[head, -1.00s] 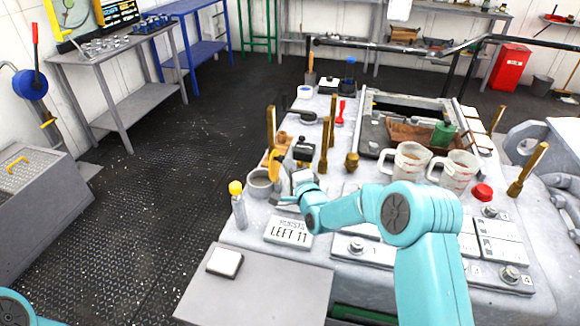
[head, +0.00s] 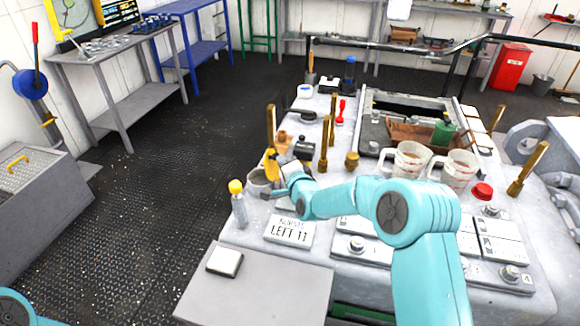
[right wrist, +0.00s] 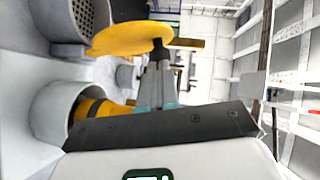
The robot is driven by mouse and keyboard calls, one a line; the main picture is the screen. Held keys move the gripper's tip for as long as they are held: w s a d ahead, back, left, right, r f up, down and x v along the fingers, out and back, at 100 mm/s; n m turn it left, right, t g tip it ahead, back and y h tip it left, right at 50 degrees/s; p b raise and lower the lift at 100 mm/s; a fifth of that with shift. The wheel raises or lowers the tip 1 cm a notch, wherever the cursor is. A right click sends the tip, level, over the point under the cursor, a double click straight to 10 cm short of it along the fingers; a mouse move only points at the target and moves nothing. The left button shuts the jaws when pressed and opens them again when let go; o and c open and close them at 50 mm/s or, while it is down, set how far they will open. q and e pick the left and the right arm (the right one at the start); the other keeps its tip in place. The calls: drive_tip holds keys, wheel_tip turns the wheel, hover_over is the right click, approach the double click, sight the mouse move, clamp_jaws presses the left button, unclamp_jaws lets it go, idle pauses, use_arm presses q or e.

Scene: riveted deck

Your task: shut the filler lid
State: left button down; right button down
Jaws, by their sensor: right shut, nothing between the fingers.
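The yellow filler lid (head: 271,164) stands open, raised above the grey filler neck (head: 259,181) near the deck unit's left edge. In the right wrist view the lid is a yellow disc (right wrist: 130,37) with a tab, and the neck (right wrist: 58,112) is at left. My right gripper (head: 281,189) is shut and empty, just right of the neck and below the lid. Its fingers (right wrist: 155,85) point toward the lid in the wrist view; I cannot tell whether they touch. My left gripper is out of view.
A yellow-capped bottle (head: 237,203) stands front-left of the neck. Brass posts (head: 325,143) and a black-topped item (head: 304,148) stand behind my gripper. A "LEFT 11" plate (head: 289,231) lies in front. Two measuring jugs (head: 408,160) stand to the right.

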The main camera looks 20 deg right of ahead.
sight(267, 157)
drive_tip(key=shift+w+a+r+b, duration=0.1)
drive_tip(key=shift+w+a+b, duration=0.7)
drive_tip(key=shift+b, duration=0.5)
drive_tip(key=shift+w+a+r+b, duration=0.1)
drive_tip(key=shift+w+a+b, duration=0.35)
drive_tip(key=shift+a+b, duration=0.7)
drive_tip(key=shift+d+n, duration=0.1)
drive_tip(key=shift+n, duration=0.2)
